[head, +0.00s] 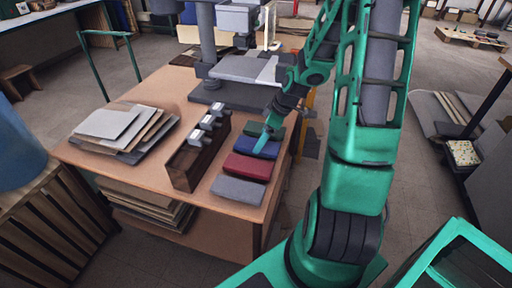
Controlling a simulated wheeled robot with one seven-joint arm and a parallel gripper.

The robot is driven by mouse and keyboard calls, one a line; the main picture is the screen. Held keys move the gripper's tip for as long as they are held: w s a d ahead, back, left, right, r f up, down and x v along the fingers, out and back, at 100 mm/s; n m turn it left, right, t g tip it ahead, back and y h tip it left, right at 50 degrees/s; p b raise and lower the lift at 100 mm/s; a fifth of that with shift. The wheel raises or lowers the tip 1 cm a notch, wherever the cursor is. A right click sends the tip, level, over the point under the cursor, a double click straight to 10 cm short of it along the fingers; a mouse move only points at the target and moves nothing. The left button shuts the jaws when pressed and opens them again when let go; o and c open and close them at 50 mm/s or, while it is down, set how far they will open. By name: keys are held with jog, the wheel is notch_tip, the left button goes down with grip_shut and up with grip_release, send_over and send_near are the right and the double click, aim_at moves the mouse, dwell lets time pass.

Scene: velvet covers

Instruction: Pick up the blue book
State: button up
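The blue book (267,150) lies flat on the wooden table, in a row with a dark green book (252,128) behind it, a red book (247,168) in front of it and a grey book (238,190) nearest me. My green arm reaches in from the right. My gripper (261,145) points down at the blue book and covers part of its top. I cannot tell whether the fingers touch the book, or whether they are open or shut.
A dark wooden box with metal pieces (184,168) stands left of the books. A stack of boards (108,124) lies at the table's left. A grey machine (240,69) stands at the back. The table's right edge is close to the books.

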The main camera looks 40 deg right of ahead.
jog(key=shift+x, duration=1.3)
jog(key=c, duration=1.4)
jog(key=shift+o, duration=0.2)
jog(key=shift+r, duration=0.15)
